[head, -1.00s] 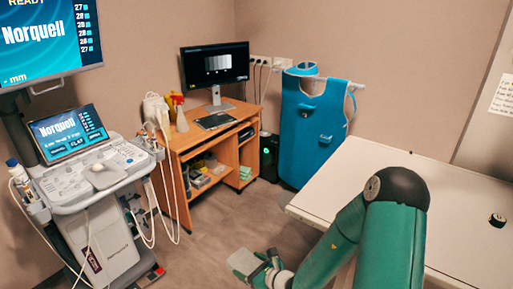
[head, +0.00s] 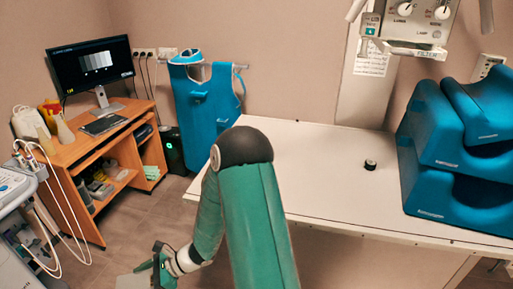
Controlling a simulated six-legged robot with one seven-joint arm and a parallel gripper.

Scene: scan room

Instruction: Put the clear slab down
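The clear slab (head: 134,282) shows as a pale, greyish, flat piece at the bottom edge of the head view, partly cut off by the frame. My gripper (head: 156,270) is at the end of my green arm, low and to the left of the white table. Its fingers appear closed on the near end of the slab, which is held out to the left over the floor. The fingertips are small and partly hidden, so the exact grip is hard to make out.
A white table (head: 310,160) fills the middle right, mostly bare, with a small black puck (head: 370,165) on it. Blue foam wedges (head: 440,135) stand at its right end. A wooden desk (head: 88,150) with a monitor (head: 92,65) and an ultrasound cart (head: 12,215) are left.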

